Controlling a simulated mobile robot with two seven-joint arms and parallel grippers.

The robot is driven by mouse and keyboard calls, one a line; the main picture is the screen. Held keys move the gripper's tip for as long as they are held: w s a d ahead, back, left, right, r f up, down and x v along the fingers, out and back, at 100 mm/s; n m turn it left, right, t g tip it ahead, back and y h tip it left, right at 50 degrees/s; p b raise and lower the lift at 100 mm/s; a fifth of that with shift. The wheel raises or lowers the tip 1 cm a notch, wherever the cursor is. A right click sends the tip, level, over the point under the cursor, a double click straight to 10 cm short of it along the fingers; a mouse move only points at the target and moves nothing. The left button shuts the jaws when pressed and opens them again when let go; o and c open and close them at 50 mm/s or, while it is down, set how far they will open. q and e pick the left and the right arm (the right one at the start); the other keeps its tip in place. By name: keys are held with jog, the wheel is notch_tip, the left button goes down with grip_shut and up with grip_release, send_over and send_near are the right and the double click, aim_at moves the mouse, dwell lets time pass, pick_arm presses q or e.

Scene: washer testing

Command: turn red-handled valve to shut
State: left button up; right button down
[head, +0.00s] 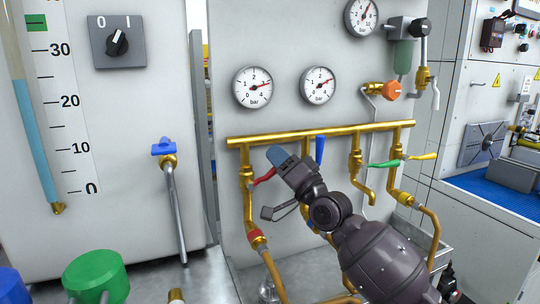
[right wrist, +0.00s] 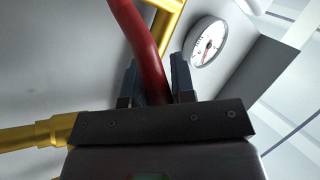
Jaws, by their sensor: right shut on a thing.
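The red valve handle (head: 263,177) sits on the leftmost brass branch pipe in the head view, sticking out to the right and slightly up from its valve (head: 247,178). My right gripper (head: 277,157) is at this handle, its blue-tipped fingers partly covering its outer end. In the right wrist view the red handle (right wrist: 144,45) passes down between the two fingers of my right gripper (right wrist: 156,85), which is shut on it. The handle's far end is hidden behind the gripper body. My left gripper is not in view.
Blue (head: 320,149), green (head: 384,164) and yellow (head: 422,157) handles sit on the neighbouring branches under the brass manifold (head: 300,135). Pressure gauges (head: 253,87) hang above. A blue tap (head: 164,147) is on the left panel.

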jog(key=shift+w+d+f+m+t+h, duration=0.1)
jog(key=shift+d+f+m+t+h, duration=0.3)
jog(key=shift+f+m+t+h, duration=1.25)
jog(key=shift+w+d+f+m+t+h, duration=0.15)
jog(key=shift+d+m+t+h, duration=0.45)
jog(key=shift+m, duration=2.15)
jog(key=shift+w+d+f+m+t+h, duration=0.15)
jog(key=shift+f+m+t+h, duration=0.6)
jog(key=shift+m+h, duration=1.1)
jog(key=shift+f+m, duration=0.1)
jog(key=shift+m, duration=0.35)
jog(key=c, duration=1)
grip_release()
jog(key=shift+o, duration=0.2)
jog(key=shift+s, duration=0.1)
